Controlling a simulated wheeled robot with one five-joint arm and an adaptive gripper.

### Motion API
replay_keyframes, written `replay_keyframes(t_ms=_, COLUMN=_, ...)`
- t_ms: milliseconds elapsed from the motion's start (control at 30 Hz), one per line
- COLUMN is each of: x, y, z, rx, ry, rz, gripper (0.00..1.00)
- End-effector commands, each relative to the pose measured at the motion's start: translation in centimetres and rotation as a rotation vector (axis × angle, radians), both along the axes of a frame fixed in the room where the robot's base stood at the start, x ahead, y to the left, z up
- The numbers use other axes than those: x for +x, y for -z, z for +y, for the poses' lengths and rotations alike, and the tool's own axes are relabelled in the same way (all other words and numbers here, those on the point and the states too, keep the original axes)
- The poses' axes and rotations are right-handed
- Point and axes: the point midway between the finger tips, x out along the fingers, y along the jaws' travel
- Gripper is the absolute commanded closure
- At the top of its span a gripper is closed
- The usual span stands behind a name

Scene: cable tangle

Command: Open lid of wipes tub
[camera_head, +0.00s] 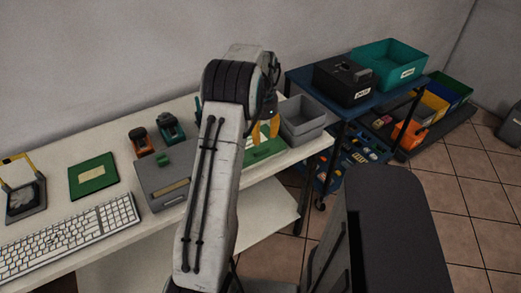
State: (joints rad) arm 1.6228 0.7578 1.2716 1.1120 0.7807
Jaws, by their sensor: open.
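I cannot make out a wipes tub for certain; part of the table is hidden behind my arm. My gripper (265,131) shows partly, to the right of my upper arm, as two yellow-orange fingers pointing down. The fingers are apart, with nothing seen between them. They are over or near a green flat item (266,151) on the white table (150,229); the exact gap is hidden. A grey open bin (303,120) stands just right of the gripper.
A keyboard (70,233), green board (93,177) and small orange-black (141,142) and teal (171,128) devices lie on the table's left part. A blue cart (307,78) at right holds a black labelled box (344,81) and a teal bin (392,63).

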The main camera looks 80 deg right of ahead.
Motion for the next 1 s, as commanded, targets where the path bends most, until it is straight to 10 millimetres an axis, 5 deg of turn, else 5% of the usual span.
replay_keyframes(t_ms=600, x=0.0, y=6.0, z=0.1, rx=0.003, ry=0.040, rz=0.000, gripper=0.59)
replay_keyframes(t_ms=1000, x=0.0, y=7.4, z=0.0, rx=0.000, ry=0.039, rz=0.000, gripper=0.59)
